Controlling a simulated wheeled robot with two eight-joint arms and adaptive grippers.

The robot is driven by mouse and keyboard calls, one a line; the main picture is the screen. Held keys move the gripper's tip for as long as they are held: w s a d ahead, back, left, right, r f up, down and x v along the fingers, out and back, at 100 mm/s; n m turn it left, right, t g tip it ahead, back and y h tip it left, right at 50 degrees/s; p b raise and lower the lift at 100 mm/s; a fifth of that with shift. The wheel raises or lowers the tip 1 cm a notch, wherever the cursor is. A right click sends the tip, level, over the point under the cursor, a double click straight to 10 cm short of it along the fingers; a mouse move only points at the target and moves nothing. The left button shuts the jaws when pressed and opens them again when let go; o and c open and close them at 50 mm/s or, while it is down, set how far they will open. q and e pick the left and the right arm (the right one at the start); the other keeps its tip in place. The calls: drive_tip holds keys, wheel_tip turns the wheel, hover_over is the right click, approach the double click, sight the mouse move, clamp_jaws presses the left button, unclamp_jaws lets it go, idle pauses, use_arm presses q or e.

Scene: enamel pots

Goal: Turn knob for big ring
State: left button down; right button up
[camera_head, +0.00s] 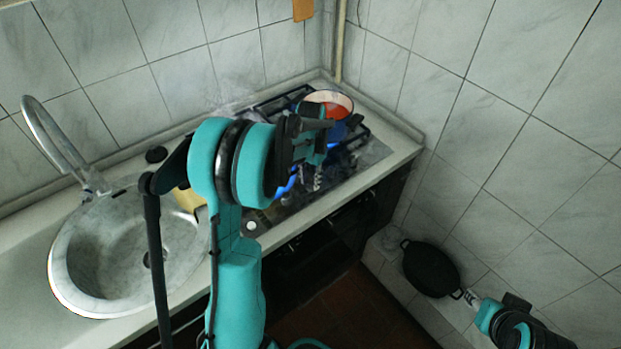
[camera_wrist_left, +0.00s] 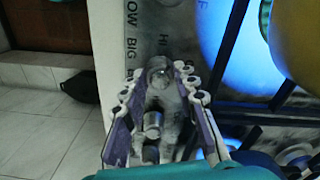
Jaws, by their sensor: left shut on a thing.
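My left gripper (camera_wrist_left: 160,78) is shut on a round grey metal knob (camera_wrist_left: 159,68) on the stove's control strip. The words "LOW", "BIG" and "HI" (camera_wrist_left: 131,47) are printed beside it in the left wrist view. In the head view my left gripper (camera_head: 316,162) is over the right part of the stove, and it hides the knob. Blue flame glow (camera_wrist_left: 217,75) shows at the burners. My right arm is at the lower right of the head view, and its gripper (camera_head: 474,299) is small and unclear there.
A round sink (camera_head: 115,250) with a faucet (camera_head: 60,145) is at left. A black pan (camera_head: 430,268) is low at right, close to my right arm.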

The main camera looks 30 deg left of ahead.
use_arm(q)
drive_tip(key=m, duration=1.2)
drive_tip(key=shift+m+p, duration=0.3)
drive_tip(key=shift+p, duration=0.05)
idle(0.4)
drive_tip(key=c, duration=1.2)
unclamp_jaws()
drive_tip(key=shift+o, duration=0.2)
wheel_tip(320, 180, up, 12)
